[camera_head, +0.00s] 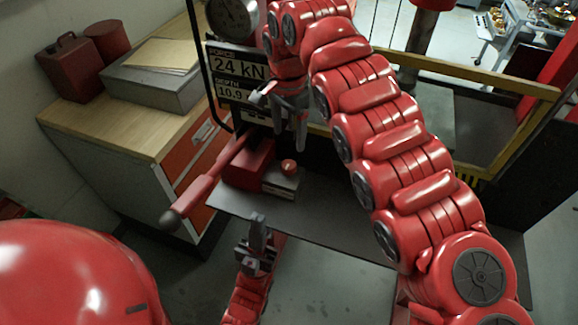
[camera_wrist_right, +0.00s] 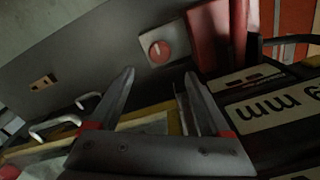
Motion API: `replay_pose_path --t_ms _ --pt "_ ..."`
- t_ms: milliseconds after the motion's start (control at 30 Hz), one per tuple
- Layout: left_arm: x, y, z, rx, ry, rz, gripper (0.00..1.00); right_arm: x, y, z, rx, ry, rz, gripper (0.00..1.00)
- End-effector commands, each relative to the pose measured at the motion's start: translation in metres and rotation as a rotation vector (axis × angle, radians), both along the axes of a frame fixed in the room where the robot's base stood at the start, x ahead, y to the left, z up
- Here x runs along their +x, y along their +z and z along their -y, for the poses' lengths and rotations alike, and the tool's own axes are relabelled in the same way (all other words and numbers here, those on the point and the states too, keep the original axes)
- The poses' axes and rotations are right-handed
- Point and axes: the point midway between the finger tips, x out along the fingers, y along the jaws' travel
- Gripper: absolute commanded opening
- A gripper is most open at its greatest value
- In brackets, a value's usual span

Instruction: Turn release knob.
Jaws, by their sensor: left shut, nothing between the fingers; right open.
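The round red release knob (camera_head: 289,167) sits on a small grey block (camera_head: 283,183) beside a red housing on the dark bench plate. In the right wrist view, the knob (camera_wrist_right: 160,52) shows beyond the fingertips, roughly between them and apart from them. My right gripper (camera_head: 290,132) hangs above the knob, fingers pointing down. In the wrist view, its two fingers (camera_wrist_right: 159,76) are spread with nothing between them.
A long red-handled lever (camera_head: 200,188) sticks out left of the knob. Behind stand a display (camera_head: 240,75) reading 24 kN and a round gauge (camera_head: 232,18). A wooden-topped cabinet (camera_head: 130,130) stands left. A yellow frame (camera_head: 500,85) is at right. The plate (camera_head: 330,215) right of the knob is clear.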

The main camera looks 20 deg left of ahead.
Motion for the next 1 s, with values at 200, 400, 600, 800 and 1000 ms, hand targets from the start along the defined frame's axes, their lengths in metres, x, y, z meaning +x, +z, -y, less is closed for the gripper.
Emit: replay_pose_path --t_ms 200,400,600,800,1000 --pt "0.0 0.021 0.0 0.0 0.0 0.002 0.0 0.0 -0.04 0.003 -0.003 -0.004 -0.004 0.82" --pt "0.0 0.028 0.0 0.0 0.0 0.002 0.0 -0.001 -0.072 0.001 -0.001 -0.003 -0.002 0.82" --pt "0.0 0.026 0.0 0.0 0.0 0.002 0.0 0.0 -0.095 0.0 0.0 -0.003 -0.001 0.82" --pt "0.0 0.026 0.0 0.0 0.0 0.002 0.0 0.0 -0.102 0.0 0.001 -0.001 0.0 0.82" --pt "0.0 0.026 0.0 0.0 0.0 0.002 0.0 0.0 -0.102 0.0 0.002 -0.001 0.001 0.82"
